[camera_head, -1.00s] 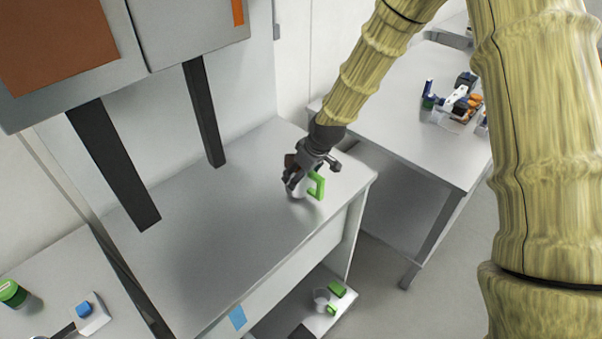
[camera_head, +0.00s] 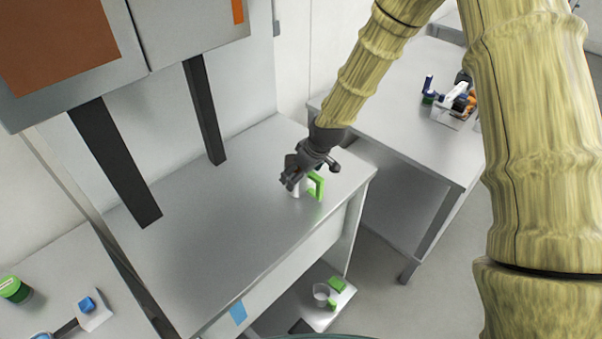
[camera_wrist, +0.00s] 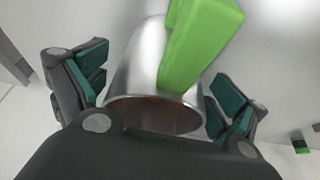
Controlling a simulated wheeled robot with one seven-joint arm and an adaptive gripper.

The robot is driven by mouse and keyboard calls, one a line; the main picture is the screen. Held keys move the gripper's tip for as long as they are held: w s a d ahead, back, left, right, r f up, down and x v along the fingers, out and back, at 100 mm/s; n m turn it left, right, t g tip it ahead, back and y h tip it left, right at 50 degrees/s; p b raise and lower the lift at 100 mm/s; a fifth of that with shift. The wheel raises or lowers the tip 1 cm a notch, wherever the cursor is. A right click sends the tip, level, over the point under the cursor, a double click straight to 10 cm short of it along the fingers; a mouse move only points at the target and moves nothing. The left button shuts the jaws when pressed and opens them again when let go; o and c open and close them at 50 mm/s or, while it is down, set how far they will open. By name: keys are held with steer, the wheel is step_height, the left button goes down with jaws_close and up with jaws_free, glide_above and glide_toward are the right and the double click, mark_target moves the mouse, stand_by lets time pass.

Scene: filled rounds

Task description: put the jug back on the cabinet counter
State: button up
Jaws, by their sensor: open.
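The jug (camera_head: 297,187) is a small silvery vessel with a green handle (camera_head: 318,186), standing on the cabinet counter (camera_head: 215,225) near its right end. My gripper (camera_head: 291,180) is over it from above and hides part of it in the head view. In the wrist view the jug (camera_wrist: 140,75) lies between the two open fingers of my gripper (camera_wrist: 152,95), with its rim towards the camera. A gap shows beside each finger pad, so the jaws are not closed on it. The green handle points away from my palm.
A side table (camera_head: 400,125) at right carries a bin of items (camera_head: 455,108). Dark posts (camera_head: 120,170) rise from the counter at left. The counter's middle is clear.

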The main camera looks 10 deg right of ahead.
steer(key=shift+r, duration=0.2)
steer(key=shift+b+v, duration=1.8)
steer(key=shift+v, duration=4.15)
steer(key=shift+d, duration=0.1)
